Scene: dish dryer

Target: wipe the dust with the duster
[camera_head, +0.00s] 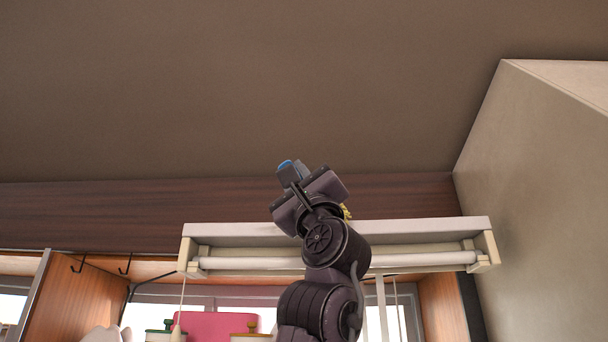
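A dark arm of mine, which I take to be the right one, rises from the bottom middle. Its wrist and gripper (310,195) are raised in front of a long pale wall unit (415,229). The fingers face away and are hidden, so I cannot tell whether they are open or shut. A small yellow bit (347,212) shows just behind the wrist at the unit's top edge. It may be part of the duster, but most of it is hidden. I cannot make out any dust. My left gripper is not in view.
A white tube (425,259) runs along the unit's underside. A slanted beige hood or wall (545,170) closes off the right. Dark hooks (125,265) hang at left. A pink board (215,325) and lidded jars (160,335) stand below. Space above the unit looks clear.

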